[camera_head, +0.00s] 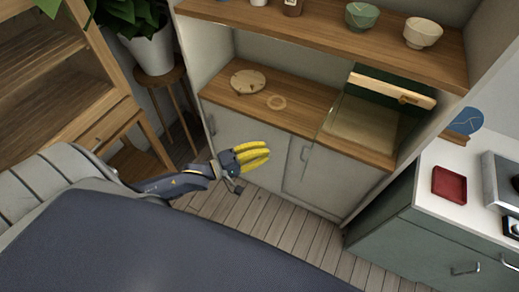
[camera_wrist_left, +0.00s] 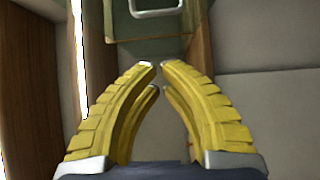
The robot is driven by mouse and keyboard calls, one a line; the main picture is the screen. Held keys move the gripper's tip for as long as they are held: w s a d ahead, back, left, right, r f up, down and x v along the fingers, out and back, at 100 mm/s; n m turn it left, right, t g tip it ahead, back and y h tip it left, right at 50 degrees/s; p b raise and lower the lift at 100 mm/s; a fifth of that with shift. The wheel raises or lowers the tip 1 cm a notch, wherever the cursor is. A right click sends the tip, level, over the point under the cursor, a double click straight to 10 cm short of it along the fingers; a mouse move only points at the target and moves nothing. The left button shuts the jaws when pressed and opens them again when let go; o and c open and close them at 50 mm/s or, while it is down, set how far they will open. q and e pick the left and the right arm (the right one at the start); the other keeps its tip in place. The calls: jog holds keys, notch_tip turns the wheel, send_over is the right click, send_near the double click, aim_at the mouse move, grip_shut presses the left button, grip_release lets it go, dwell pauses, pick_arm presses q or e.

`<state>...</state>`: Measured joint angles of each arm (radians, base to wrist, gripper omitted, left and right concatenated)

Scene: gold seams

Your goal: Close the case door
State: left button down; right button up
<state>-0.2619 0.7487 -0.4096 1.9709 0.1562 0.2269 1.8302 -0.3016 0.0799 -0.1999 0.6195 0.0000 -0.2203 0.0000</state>
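The case (camera_head: 375,110) sits at the right of the wooden counter in the shelf unit. It has a dark green panel, a clear glass-like panel and a wooden rail with a small handle (camera_head: 409,98). The glass-like panel appears to lie low at the front; I cannot tell exactly how the door is hinged. My left gripper (camera_head: 268,157) is in front of the lower cabinet, left of and below the case, and not touching it. In the left wrist view its yellow fingers (camera_wrist_left: 160,72) nearly meet at the tips, with nothing between them. My right gripper is out of view.
A shelf above holds a green bowl (camera_head: 362,16) and a cream bowl (camera_head: 422,32). A white counter with a red tray (camera_head: 449,185) stands at right.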

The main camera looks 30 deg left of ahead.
pick_arm(q)
jog(key=w+d, duration=0.5)
jog(key=d, duration=0.2)
jog(key=shift+w+d, duration=0.35)
jog(key=shift+d, duration=0.1)
jog(key=shift+s+d+n+y, duration=0.3)
jog(key=shift+d+y, duration=0.1)
jog(key=shift+d, duration=0.1)
jog(key=shift+s+d+n+t+y, duration=0.1)
jog(key=shift+d+n+t+y, duration=0.25)
jog(key=shift+d+t, duration=0.2)
